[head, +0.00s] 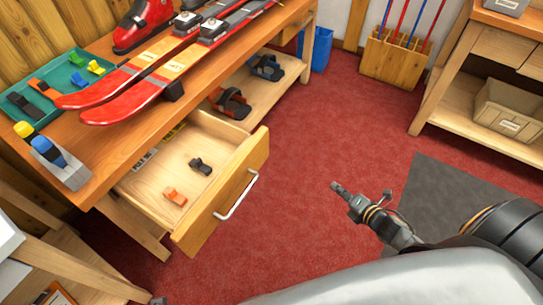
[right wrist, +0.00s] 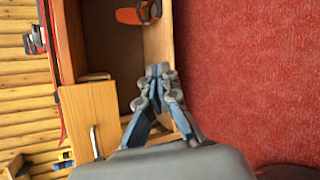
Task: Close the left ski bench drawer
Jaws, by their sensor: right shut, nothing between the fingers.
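The left bench drawer (head: 222,196) stands pulled out of the wooden bench (head: 110,150) in the head view. Its front has a pale bar handle (head: 238,196). A dark clip (head: 201,166) and an orange clip (head: 174,196) lie inside. In the right wrist view the drawer front (right wrist: 90,108) and its handle (right wrist: 94,141) show at lower left. My right gripper (head: 337,187) is shut and empty over the red floor, to the right of the drawer and apart from its handle. Its closed fingers also show in the right wrist view (right wrist: 158,70). My left gripper is not in view.
Red skis (head: 150,72), a green tray (head: 60,84) and a brush holder (head: 62,170) are on the bench top. Bindings (head: 230,103) lie on the lower shelf. A shelf unit (head: 480,125) stands at right. The red carpet (head: 300,150) before the drawer is clear.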

